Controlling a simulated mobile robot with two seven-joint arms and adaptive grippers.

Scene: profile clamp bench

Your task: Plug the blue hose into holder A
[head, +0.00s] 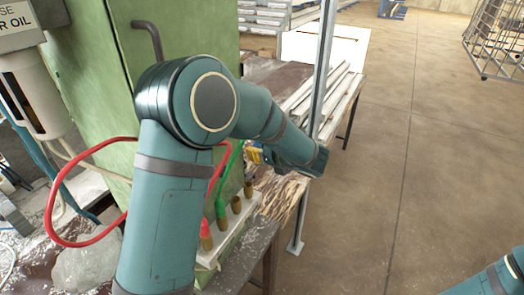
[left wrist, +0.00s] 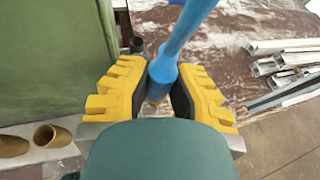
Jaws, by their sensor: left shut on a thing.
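My left gripper (left wrist: 158,95) has its yellow fingers on both sides of the blue hose's thick end (left wrist: 163,72) and is shut on it. In the head view this gripper (head: 254,155) is partly hidden by my own left arm, and I cannot make out the held hose end there. Two brass holders stand empty on the pale rail, a nearer one (head: 236,205) and a farther one (head: 248,189). Both also show at the lower left of the left wrist view, with the hose end apart from them. I see no letter marking holder A. My right gripper is out of view.
A red hose (head: 206,236) and a green hose (head: 220,208) stand in the rail's other positions. The red hose loops left. A green cabinet (head: 80,80) stands behind.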

